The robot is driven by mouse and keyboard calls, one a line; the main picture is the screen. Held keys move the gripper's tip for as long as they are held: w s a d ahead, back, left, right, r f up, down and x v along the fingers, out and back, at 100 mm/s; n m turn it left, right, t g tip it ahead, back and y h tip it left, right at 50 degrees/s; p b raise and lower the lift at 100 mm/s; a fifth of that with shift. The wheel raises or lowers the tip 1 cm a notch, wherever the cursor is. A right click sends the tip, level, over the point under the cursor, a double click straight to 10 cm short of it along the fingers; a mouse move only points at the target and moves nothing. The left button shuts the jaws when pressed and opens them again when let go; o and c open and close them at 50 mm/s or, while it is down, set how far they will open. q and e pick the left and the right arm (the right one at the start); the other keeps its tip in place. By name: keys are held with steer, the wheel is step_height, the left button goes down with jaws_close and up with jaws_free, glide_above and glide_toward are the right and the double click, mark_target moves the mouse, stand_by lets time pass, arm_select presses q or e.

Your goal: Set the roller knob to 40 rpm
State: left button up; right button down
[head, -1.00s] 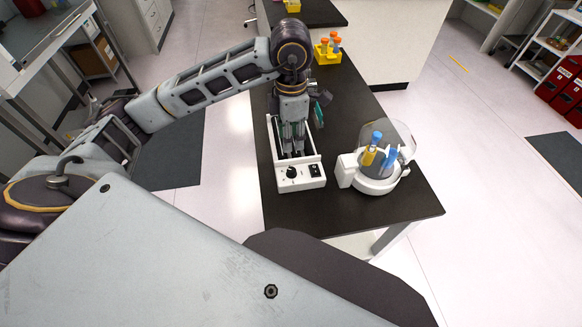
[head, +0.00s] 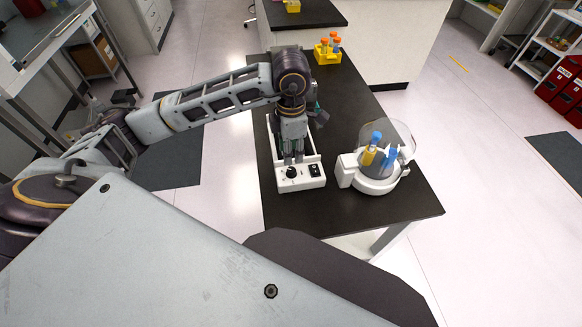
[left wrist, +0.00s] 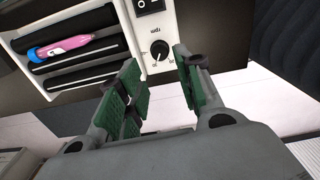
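The roller device (head: 314,178) is a white box on the black bench, with a front panel carrying a black round knob (head: 291,173) and a black switch (head: 314,169). In the left wrist view the knob (left wrist: 159,50) has a white pointer mark and an "rpm" label; the dial numbers are too small to read. My left gripper (head: 293,160) is just behind and above the knob. In the left wrist view its green-padded fingers (left wrist: 162,80) are apart, with the knob ahead, seen between the tips. I cannot tell whether they touch it. My right gripper is not in view.
A white centrifuge (head: 377,183) with a clear lid and tubes stands right of the roller. A yellow rack (head: 327,54) with tubes is further back. A pink tube with a blue cap (left wrist: 60,48) lies on the black rollers. The bench's front right is clear.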

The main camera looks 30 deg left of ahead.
mark_target(291, 170)
arm_select(q)
step_height(291, 170, down, 7)
steer(key=shift+r, duration=0.2)
steer(key=shift+f, duration=0.95)
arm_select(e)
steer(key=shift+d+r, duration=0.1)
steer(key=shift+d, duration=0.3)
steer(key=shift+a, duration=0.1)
arm_select(q)
steer(key=c, duration=0.8)
steer(key=shift+o, duration=0.2)
steer(key=shift+m+b, duration=0.4)
steer(key=shift+b, duration=0.05)
steer(key=shift+m+b, duration=0.6)
steer(key=shift+b, duration=0.05)
steer(key=shift+m+b, duration=1.1)
steer(key=shift+b, duration=0.15)
steer(key=shift+r, duration=0.1)
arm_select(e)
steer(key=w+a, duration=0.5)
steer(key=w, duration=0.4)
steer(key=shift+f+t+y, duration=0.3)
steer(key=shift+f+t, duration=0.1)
